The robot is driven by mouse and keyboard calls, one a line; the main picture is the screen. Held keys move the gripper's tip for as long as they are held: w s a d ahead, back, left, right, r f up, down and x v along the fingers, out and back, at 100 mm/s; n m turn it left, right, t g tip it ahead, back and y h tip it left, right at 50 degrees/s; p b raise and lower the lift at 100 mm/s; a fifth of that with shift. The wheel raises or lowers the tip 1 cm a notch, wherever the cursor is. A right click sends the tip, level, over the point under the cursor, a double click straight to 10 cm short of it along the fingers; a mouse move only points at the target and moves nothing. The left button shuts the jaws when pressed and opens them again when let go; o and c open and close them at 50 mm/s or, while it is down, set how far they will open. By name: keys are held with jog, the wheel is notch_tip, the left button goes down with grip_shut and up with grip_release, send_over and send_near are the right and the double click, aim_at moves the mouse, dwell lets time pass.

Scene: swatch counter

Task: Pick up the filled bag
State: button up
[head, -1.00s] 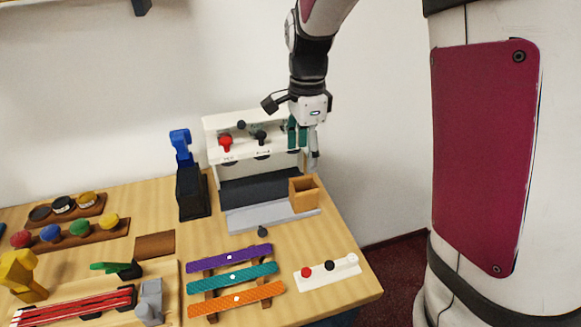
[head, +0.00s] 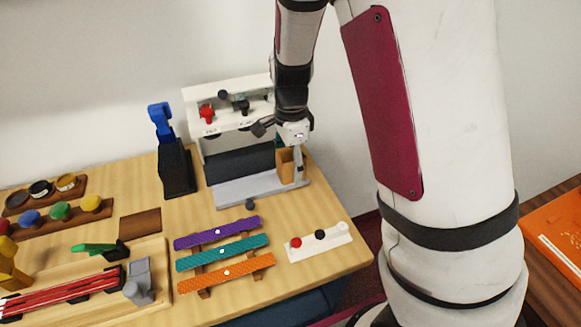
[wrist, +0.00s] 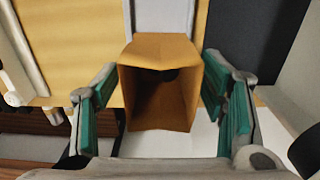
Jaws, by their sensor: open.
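The bag (head: 285,161) is an orange-brown, box-shaped paper bag standing at the right end of the grey tray of the white dispenser. In the wrist view the bag (wrist: 160,50) has its open mouth toward the camera. Its inside is dark, with a darker patch near one wall; I cannot tell what that is. My gripper (head: 298,168) is low at the bag, partly covering it in the head view. In the wrist view its green-padded fingers (wrist: 160,80) are spread, one on each side of the bag, with gaps showing. It holds nothing.
The white dispenser (head: 225,128) with red and black knobs stands behind the bag. A white button panel (head: 318,243) and purple, teal and orange strips (head: 222,252) lie in front. A blue-topped black stand (head: 176,169) is to the left. The table's right edge is close.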

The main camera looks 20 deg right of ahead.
jog(key=shift+f, duration=0.75)
jog(key=c, duration=1.1)
jog(key=shift+o, duration=0.2)
jog(key=shift+r, duration=0.15)
